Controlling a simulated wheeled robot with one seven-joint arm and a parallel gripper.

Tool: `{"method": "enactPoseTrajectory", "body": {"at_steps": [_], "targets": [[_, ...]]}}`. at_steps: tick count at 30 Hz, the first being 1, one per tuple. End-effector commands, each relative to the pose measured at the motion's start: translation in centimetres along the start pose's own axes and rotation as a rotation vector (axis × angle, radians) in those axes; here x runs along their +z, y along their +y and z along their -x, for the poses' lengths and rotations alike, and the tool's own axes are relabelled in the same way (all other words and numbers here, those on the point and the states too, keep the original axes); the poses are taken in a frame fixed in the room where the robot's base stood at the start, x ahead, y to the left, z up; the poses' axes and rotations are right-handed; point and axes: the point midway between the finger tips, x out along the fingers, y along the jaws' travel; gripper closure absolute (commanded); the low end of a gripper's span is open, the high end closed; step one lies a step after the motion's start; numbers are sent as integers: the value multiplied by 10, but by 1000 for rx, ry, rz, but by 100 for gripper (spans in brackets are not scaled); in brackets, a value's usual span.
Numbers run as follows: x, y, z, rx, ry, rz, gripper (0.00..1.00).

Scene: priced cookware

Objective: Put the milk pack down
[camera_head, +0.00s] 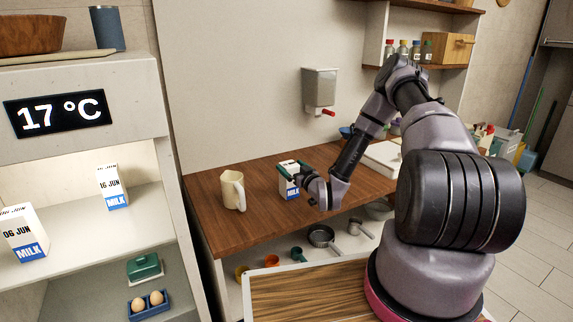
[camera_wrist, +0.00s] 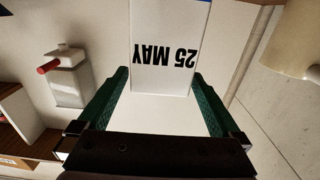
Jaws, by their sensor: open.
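A white and blue milk pack (camera_head: 290,186) stands upright on the brown wooden counter (camera_head: 262,217), right of a cream mug. In the wrist view the pack (camera_wrist: 163,45) appears upside down, with "25 MAY" printed on it. My gripper (camera_head: 294,168) is at the pack's upper part, and its green fingers (camera_wrist: 160,82) are open on either side of it. The fingertips are very close to the pack's sides; I cannot tell whether either one touches. The pack's base seems to rest on the counter, partly hidden by my gripper.
The cream mug (camera_head: 233,190) stands left of the pack. A dispenser (camera_head: 320,88) hangs on the wall behind. A lit shelf at left holds milk packs marked 06 JUN (camera_head: 24,235) and 16 JUN (camera_head: 113,187). Pans and cups (camera_head: 321,236) sit below the counter.

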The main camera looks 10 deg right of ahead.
Motion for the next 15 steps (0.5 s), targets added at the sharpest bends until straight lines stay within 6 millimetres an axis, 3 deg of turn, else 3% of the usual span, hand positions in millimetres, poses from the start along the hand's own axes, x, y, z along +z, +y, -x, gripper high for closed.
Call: {"method": "enactPoseTrajectory", "body": {"at_steps": [6, 15], "targets": [[1, 1, 47, 3, -3, -3, 0], [0, 0, 74, 1, -1, -2, 0]]}}
